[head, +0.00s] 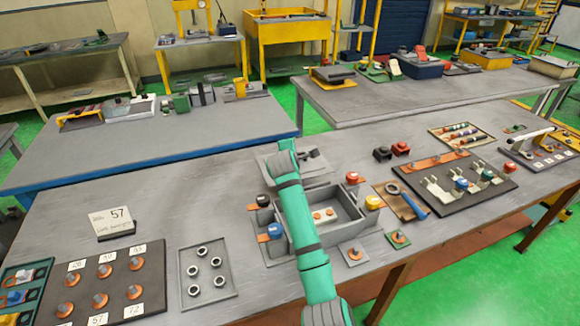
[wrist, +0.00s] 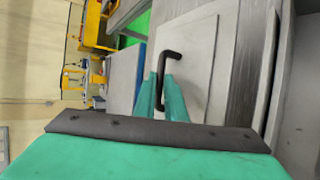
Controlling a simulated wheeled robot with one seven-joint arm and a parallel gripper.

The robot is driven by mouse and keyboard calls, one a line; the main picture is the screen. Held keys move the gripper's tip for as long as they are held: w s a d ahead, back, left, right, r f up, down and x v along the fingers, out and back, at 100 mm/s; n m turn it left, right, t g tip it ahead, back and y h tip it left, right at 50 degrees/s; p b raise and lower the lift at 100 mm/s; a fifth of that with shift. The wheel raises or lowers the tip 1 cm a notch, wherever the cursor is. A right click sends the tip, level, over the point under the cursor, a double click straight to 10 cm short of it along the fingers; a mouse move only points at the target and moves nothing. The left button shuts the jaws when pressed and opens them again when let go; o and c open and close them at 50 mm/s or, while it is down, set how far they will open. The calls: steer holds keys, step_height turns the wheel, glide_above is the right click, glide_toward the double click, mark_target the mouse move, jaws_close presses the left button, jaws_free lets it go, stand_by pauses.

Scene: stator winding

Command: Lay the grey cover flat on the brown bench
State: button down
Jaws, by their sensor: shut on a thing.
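The grey cover (head: 318,170) is a flat plate with a black bar handle, just behind the open grey box (head: 352,222). The box holds pale parts with orange tops. In the wrist view the cover (wrist: 205,98) fills the middle, and the teal fingers of my gripper (wrist: 160,90) are shut on its black handle (wrist: 170,58). My arm hides the fingertips and part of the cover in the head view. I cannot tell whether the cover touches the bench (head: 165,215), which has a grey worn top and brown legs.
Red and blue-topped posts stand around the box. A tool board (head: 468,188) and blue-handled tool (head: 408,200) are at the right. The bench's left back is bare.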

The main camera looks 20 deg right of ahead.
steer(key=shift+w+a+f, duration=0.15)
steer(key=shift+w+f, duration=1.2)
steer(key=shift+f, duration=0.05)
steer(key=shift+w+f, duration=0.1)
steer(key=shift+f, duration=1.5)
steer(key=shift+f, duration=0.25)
